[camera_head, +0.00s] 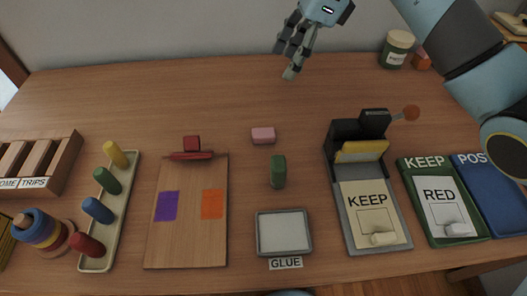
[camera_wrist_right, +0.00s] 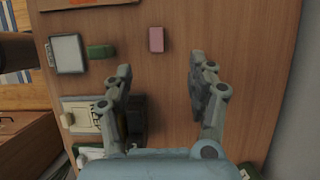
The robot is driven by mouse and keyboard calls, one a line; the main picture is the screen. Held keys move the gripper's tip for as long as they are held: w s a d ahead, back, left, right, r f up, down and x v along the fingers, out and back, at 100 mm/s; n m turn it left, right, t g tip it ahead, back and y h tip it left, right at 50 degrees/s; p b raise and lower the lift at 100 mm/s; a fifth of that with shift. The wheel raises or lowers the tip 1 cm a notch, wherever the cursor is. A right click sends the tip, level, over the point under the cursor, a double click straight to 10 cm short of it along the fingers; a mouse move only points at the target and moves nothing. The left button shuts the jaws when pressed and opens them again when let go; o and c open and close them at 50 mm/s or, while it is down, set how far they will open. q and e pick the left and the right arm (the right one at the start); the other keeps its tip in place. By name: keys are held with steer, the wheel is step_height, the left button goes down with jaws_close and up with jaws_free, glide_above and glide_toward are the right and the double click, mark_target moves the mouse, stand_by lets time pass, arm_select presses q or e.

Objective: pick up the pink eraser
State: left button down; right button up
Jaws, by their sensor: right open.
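The pink eraser (camera_head: 263,135) is a small pink block lying on the wooden table, behind the green cylinder. It also shows in the right wrist view (camera_wrist_right: 156,39), beyond the fingertips and roughly midway between them. My right gripper (camera_head: 291,62) is above the back of the table, to the right of the eraser and apart from it. In the right wrist view its two fingers (camera_wrist_right: 160,68) are spread open with nothing between them. My left gripper is not in view.
A green cylinder (camera_head: 278,171) and a grey GLUE tray (camera_head: 284,211) stand in front of the eraser. A board (camera_head: 186,245) with a red block (camera_head: 191,143) is to its left. A black-and-grey stamping device (camera_head: 341,165) stands to its right. The table's back middle is clear.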

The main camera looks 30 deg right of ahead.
steer(key=b, duration=0.6)
glide_toward(264, 132)
steer(key=x, duration=0.9)
steer(key=shift+w, duration=0.1)
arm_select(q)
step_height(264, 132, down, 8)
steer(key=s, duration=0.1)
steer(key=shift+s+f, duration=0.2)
arm_select(e)
jaws_close()
arm_select(q)
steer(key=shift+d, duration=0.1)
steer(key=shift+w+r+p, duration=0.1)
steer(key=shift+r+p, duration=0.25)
steer(key=shift+p, duration=0.05)
arm_select(e)
step_height(264, 132, up, 10)
